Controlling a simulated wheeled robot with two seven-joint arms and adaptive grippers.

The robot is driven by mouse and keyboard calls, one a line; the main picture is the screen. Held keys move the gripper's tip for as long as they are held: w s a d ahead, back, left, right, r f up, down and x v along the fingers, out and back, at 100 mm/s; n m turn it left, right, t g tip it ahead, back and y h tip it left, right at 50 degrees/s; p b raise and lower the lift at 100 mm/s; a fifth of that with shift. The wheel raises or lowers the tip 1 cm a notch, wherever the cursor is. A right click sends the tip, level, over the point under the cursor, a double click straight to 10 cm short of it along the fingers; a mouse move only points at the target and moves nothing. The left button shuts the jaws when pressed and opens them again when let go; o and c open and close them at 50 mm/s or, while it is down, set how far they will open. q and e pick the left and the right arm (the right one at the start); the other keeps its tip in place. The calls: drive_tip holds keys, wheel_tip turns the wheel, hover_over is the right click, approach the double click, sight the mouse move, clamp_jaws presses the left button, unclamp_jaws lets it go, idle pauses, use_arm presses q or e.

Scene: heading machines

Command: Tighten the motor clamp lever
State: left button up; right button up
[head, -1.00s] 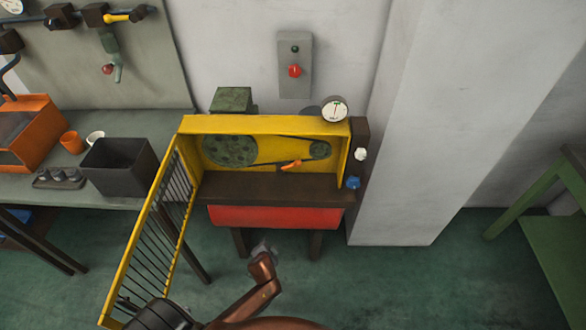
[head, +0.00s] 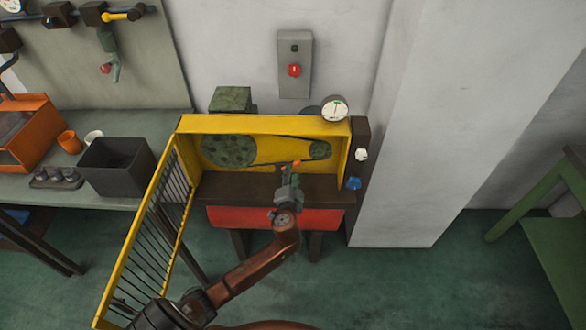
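The motor clamp lever (head: 297,163) is a small orange handle inside the open yellow belt housing (head: 265,124), below the belt between the two pulleys. Only small orange bits of it show around the fingertips. My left gripper (head: 290,172) reaches up from below, over the dark ledge, with its fingers overlapping the lever. I cannot tell whether the fingers touch it or are closed on it. The large green pulley (head: 229,151) is at left and the small pulley (head: 319,150) at right. My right gripper is out of view.
The yellow barred guard (head: 141,240) stands swung open on the left, close to my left arm. A gauge (head: 334,108) sits on the housing's top right corner. A grey bench (head: 115,203) with a black bin (head: 117,166) is at left. A wall pillar (head: 420,150) stands at right.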

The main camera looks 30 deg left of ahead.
use_arm(q)
drive_tip(key=shift+b+x, duration=0.4)
drive_tip(key=shift+x, duration=2)
clamp_jaws()
drive_tip(key=shift+f, duration=0.1)
